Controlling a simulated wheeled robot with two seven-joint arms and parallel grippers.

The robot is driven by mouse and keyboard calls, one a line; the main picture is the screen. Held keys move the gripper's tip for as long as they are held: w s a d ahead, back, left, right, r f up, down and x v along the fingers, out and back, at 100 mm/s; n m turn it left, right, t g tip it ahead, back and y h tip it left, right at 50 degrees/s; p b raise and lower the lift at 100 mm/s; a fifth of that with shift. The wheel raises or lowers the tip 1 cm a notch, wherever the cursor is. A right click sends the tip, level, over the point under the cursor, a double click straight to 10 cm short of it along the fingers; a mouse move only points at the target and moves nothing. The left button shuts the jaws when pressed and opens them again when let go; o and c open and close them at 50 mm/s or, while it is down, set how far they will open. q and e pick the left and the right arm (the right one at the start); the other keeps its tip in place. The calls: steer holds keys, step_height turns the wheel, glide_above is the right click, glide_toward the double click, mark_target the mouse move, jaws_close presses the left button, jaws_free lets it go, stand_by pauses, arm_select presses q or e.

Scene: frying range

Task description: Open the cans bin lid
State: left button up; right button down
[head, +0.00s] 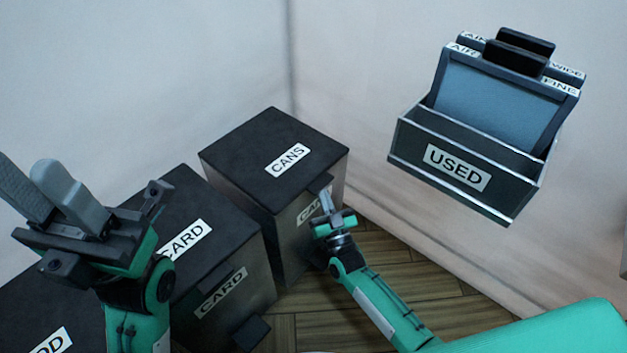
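The black cans bin (243,207) stands in the corner, and its flat lid (250,150), labelled CANS, lies shut on top. A small dark tab (319,184) sticks out from the lid's front edge. My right gripper (326,199) is at the front of this bin, its fingertips just under or beside the tab and partly covering the front label. Whether it touches the tab, or is open or shut, I cannot tell. My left gripper (30,178) is raised at the left, away from the cans bin, its fingers apart and empty.
The black card bin (247,255), also lidded, stands left of the cans bin, with another bin (30,310) at the lower left. A dark USED holder (410,150) with framed filters (495,100) is at the upper right. Wooden floor (395,255) is clear between.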

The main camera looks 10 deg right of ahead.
mark_target(319, 182)
steer(key=r+p, duration=0.1)
steer(key=r, duration=0.1)
steer(key=w+r, duration=0.1)
steer(key=r+p, duration=0.1)
steer(key=r, duration=0.1)
steer(key=shift+w+a+r+p, duration=0.2)
steer(key=shift+a+r+p, duration=0.1)
steer(key=shift+r, duration=0.05)
steer(key=shift+t, duration=0.3)
steer(key=shift+a, duration=0.1)
steer(key=shift+s+a+r+y, duration=0.15)
steer(key=shift+a+r+y, duration=0.05)
steer(key=shift+r+y, duration=0.15)
steer(key=shift+r+p, duration=0.3)
steer(key=shift+p, duration=0.3)
steer(key=r+p, duration=0.2)
steer(key=r, duration=0.1)
steer(key=w+a+r+p, duration=0.1)
steer(key=p, duration=0.1)
steer(key=shift+r, duration=0.2)
steer(key=shift+w+a, duration=0.15)
steer(key=shift+w, duration=0.15)
steer(key=shift+s+d, duration=0.1)
steer(key=shift+d, duration=0.1)
